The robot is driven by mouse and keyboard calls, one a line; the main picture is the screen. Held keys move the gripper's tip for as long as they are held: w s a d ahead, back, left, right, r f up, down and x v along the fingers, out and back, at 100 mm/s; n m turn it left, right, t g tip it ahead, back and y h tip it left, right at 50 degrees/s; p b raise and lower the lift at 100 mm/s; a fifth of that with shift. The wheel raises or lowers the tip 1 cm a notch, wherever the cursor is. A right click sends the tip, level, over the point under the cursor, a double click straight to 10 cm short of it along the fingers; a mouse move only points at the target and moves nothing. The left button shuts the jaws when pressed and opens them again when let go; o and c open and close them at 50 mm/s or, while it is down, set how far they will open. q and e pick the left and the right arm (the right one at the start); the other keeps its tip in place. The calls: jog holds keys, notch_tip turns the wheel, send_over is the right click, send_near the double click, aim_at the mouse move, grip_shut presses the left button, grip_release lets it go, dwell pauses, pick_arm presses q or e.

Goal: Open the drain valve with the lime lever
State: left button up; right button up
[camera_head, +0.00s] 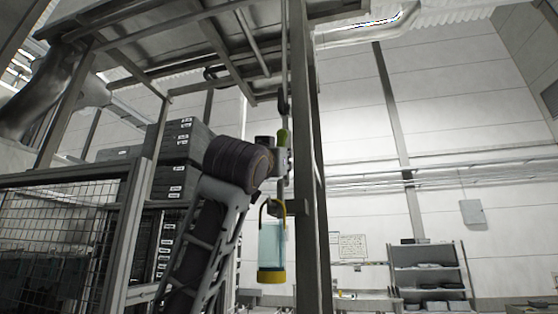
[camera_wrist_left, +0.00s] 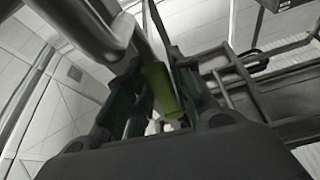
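The lime lever (camera_head: 283,136) stands roughly upright beside a tall dark post in the head view. My left gripper (camera_head: 278,158) is at the lever, and its light-coloured parts cover the lower part there. In the left wrist view the lime lever (camera_wrist_left: 161,88) lies between the two dark fingers of my left gripper (camera_wrist_left: 165,85). It fills most of the gap; I cannot tell whether both fingers press on it. A grey pipe (camera_wrist_left: 100,30) runs close beside the lever. The valve body is mostly hidden. My right gripper is not in view.
The tall post (camera_head: 309,180) stands just right of the gripper. A clear container with yellow ends (camera_head: 271,245) hangs below. A mesh fence (camera_head: 60,245) and stacked grey crates (camera_head: 176,160) are at left. Shelves (camera_head: 430,275) stand far back right.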

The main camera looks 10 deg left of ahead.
pick_arm(q)
jog(key=shift+o, duration=1.2)
jog(key=d+v, duration=0.1)
jog(key=v, duration=1.1)
jog(key=shift+a, duration=0.45)
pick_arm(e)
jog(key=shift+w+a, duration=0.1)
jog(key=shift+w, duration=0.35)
